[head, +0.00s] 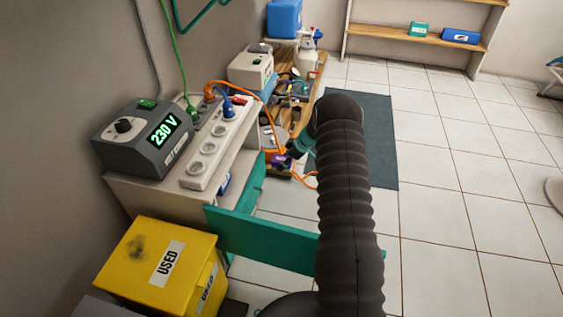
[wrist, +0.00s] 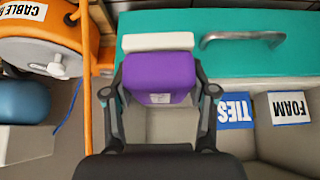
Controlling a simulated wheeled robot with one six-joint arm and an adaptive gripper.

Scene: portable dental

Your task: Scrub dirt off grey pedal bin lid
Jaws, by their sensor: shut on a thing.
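My gripper (wrist: 160,93) is shut on a purple block (wrist: 158,77), with one finger on each side. A white strip (wrist: 158,41) shows along the block's far edge and looks like part of it. In the head view the purple block (head: 283,161) shows small beyond my dark arm, near the wooden bench. No grey pedal bin lid can be made out for certain. A grey flat surface (head: 103,307) is cut off at the bottom left of the head view; I cannot tell whether it is the lid.
A yellow box marked USED (head: 150,262), with a dark smudge on top, stands at lower left. A grey 230 V unit (head: 140,138) and a white power strip (head: 212,150) sit behind it. A teal panel (head: 262,240) and orange cable (head: 262,120) are nearby.

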